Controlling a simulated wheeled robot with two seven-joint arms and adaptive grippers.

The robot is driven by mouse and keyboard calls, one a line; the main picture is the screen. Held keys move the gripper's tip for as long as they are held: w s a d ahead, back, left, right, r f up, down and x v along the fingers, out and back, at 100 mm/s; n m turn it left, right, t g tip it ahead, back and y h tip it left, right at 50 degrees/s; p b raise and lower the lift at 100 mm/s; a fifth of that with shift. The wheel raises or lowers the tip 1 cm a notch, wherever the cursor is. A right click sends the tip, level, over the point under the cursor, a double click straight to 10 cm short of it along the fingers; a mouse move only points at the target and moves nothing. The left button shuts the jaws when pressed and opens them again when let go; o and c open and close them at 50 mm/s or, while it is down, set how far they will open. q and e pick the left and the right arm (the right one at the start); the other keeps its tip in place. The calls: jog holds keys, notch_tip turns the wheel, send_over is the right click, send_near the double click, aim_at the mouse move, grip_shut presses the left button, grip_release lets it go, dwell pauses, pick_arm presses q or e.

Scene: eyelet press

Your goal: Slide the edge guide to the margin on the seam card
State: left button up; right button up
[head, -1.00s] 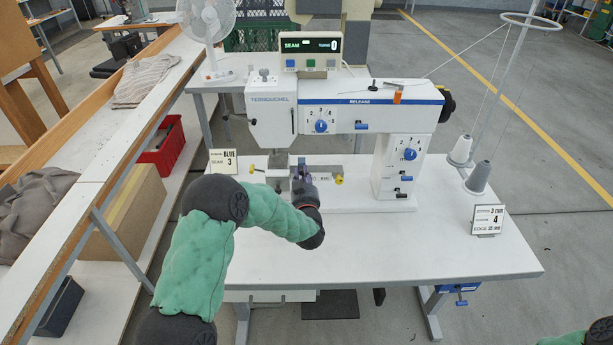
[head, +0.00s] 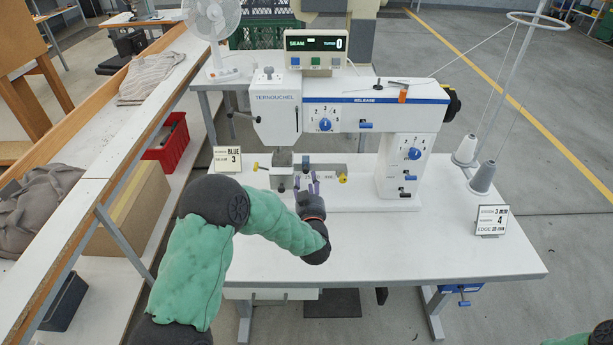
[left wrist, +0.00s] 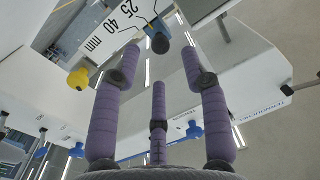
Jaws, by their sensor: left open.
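The edge guide is the small dark knobbed piece on the pale scale rail (head: 326,171) beneath the sewing head; its dark knob (left wrist: 160,43) shows in the left wrist view beside the scale (left wrist: 112,32) marked 25 and 40 mm. My left gripper (head: 309,184) is open in front of the rail. In the left wrist view its purple fingers (left wrist: 160,60) are spread, with the knob beyond and between their tips; I see no grip on it. The seam card (head: 491,220) at the table's right reads 3 mm, 4 and EDGE 25 mm. My right gripper is out of view.
The white machine (head: 350,110) stands over the back of the table (head: 430,250). A BLUE, 3 card (head: 228,159) stands at left, thread cones (head: 482,178) at right.

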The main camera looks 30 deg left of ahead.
pick_arm(q)
jog(key=v, duration=0.7)
jog(key=shift+s+f, duration=0.1)
dwell(0.4)
